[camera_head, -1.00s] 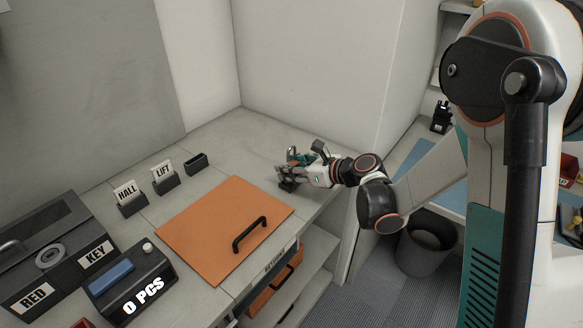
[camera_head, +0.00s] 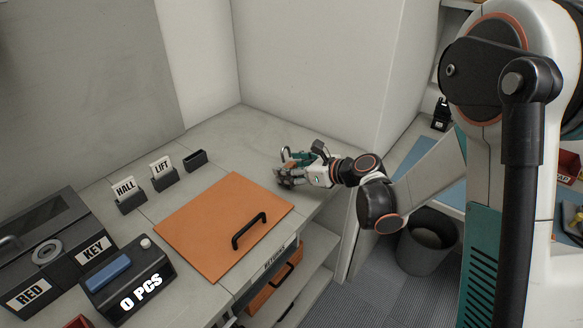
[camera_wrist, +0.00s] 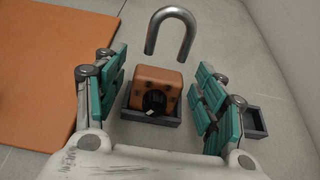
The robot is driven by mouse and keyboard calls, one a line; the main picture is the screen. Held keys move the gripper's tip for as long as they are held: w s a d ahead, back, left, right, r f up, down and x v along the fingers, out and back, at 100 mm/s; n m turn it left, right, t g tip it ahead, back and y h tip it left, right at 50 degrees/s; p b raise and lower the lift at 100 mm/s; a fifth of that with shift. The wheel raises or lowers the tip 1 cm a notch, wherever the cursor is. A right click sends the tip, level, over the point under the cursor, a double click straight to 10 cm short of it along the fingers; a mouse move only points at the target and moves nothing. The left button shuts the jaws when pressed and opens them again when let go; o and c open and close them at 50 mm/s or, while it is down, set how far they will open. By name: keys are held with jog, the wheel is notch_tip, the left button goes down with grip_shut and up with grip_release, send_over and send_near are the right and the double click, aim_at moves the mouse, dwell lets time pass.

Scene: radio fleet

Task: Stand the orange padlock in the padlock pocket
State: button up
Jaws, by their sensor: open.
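The orange padlock (camera_wrist: 155,92) stands upright in a dark, shallow pocket (camera_wrist: 170,120) in the wrist view. Its steel U-shaped shackle (camera_wrist: 172,30) points up, and a black round patch shows on its body. My gripper (camera_wrist: 158,95) is open, with teal-padded fingers on the left and right of the padlock. Gaps show between the fingers and its body. In the head view my gripper (camera_head: 284,176) is low over the counter and hides most of the padlock and its pocket.
An orange panel with a black handle (camera_head: 225,225) lies left of my gripper. HALL (camera_head: 127,195) and LIFT (camera_head: 163,173) card holders and an empty dark tray (camera_head: 196,161) stand behind it. Another dark tray (camera_wrist: 254,123) sits right of the padlock. The wall is close behind.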

jog(key=v, duration=1.2)
jog(key=shift+r, duration=0.1)
jog(key=s+d+r+n+h, duration=0.1)
jog(key=s+d+n+h, duration=0.2)
jog(key=s+n, duration=0.5)
jog(key=s+d+r+n+h, duration=0.2)
jog(key=s+d+n+h, duration=0.2)
jog(key=s+n, duration=0.4)
jog(key=s+d+r+n+g+h, duration=0.1)
jog(key=s+d+r+n+h, duration=0.1)
jog(key=s+n, duration=0.6)
jog(key=shift+d+n+h, duration=0.8)
jog(key=shift+h, duration=0.1)
